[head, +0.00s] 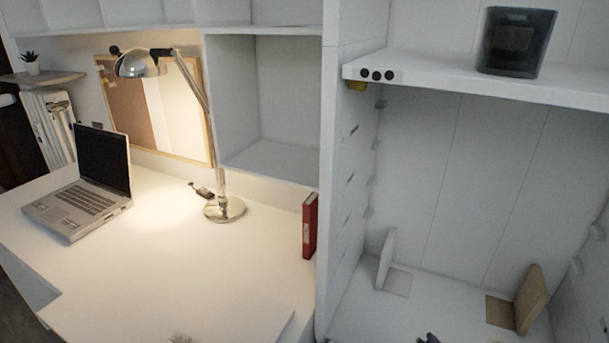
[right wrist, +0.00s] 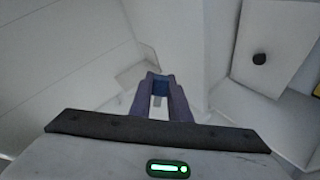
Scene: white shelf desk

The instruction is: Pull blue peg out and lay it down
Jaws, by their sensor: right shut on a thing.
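In the right wrist view my right gripper (right wrist: 159,84) has its two purple-grey fingers close together, shut on a small dark blue thing, the blue peg (right wrist: 160,88), of which only a little shows between the fingertips. White surfaces lie behind it; I cannot tell whether the peg is still in a hole or touching anything. In the head view a small dark part at the bottom edge, right of middle, seems to be the tip of my right gripper (head: 429,339). A small grey part at the bottom edge seems to be my left gripper (head: 180,339); its jaws cannot be made out.
A white upright piece (head: 385,258) and a tan board (head: 530,298) stand in the right shelf bay. A dark container (head: 516,42) is on the shelf above. A red binder (head: 309,225), lamp (head: 224,209) and laptop (head: 84,186) stand on the desk, whose front middle is clear.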

